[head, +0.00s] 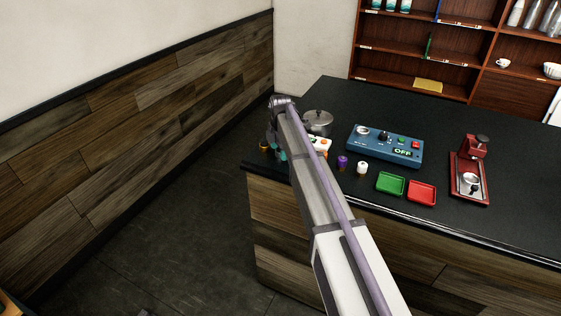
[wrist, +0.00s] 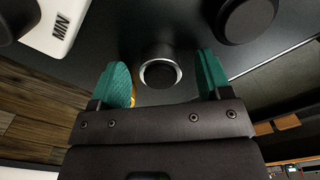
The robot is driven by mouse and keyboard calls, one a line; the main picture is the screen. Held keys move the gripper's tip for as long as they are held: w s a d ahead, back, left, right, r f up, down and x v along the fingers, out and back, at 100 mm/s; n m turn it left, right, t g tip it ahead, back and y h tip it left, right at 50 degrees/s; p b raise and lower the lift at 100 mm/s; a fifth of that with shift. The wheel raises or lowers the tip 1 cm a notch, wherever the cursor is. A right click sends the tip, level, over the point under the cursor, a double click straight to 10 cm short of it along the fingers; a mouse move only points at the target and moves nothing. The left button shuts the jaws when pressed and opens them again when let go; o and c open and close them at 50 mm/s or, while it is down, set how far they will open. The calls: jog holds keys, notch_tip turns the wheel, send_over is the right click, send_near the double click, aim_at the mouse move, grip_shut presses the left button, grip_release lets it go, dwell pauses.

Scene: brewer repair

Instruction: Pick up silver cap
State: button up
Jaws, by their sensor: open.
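My gripper (wrist: 163,62) is open, with its two teal fingers apart in the wrist view. A round dark piece with a bright silver rim, which looks like the silver cap (wrist: 160,74), lies between the fingers with a gap on each side. I cannot tell how far below the fingertips it is. In the head view my gripper (head: 277,149) is over the counter's left end, mostly hidden by my arm, and the cap cannot be made out there.
A white box marked MINI (wrist: 66,22) and a dark round knob (wrist: 246,18) are near the fingers. A small orange piece (wrist: 133,96) shows behind the left finger. On the counter stand a silver lidded pot (head: 318,122), a blue OFF box (head: 372,148), green (head: 391,184) and red (head: 422,192) trays.

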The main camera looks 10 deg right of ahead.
jog(key=shift+r, duration=0.15)
jog(key=shift+c, duration=0.3)
jog(key=c, duration=1)
